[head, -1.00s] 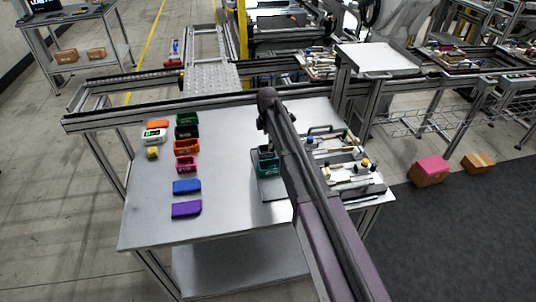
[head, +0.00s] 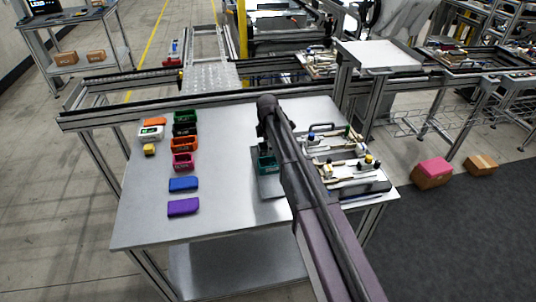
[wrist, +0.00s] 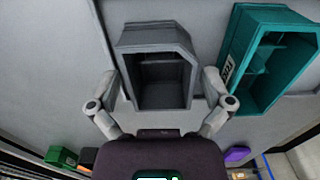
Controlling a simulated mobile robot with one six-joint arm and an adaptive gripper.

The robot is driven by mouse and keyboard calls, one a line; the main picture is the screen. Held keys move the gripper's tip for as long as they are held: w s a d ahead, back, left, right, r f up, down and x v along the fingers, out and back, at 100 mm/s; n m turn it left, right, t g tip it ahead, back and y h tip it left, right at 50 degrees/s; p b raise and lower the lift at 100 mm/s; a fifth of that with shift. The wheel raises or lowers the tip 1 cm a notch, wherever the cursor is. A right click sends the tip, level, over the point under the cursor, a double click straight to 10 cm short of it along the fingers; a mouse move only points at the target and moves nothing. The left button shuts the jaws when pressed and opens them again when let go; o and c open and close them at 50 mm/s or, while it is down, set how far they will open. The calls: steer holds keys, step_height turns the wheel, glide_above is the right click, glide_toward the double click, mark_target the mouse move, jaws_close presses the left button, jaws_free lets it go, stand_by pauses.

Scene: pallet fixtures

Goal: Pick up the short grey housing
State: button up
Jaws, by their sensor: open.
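The short grey housing (wrist: 158,70) is an open-topped grey box with a chamfered corner, in the upper middle of the wrist view. My gripper (wrist: 160,86) is open, with one finger on each side of the housing's near end. I cannot tell whether the fingers touch it. In the head view my gripper (head: 266,138) is over the table beside the fixtures, and my arm and gripper hide the grey housing there.
A teal housing (wrist: 268,60) stands close on the right in the wrist view, and also shows in the head view (head: 267,164). Coloured housings, including a blue one (head: 184,184) and a purple one (head: 183,207), line the table's left side. Clamp fixtures (head: 345,170) stand right of my arm.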

steer(key=shift+f, duration=0.15)
stand_by(0.5)
steer(key=c, duration=1)
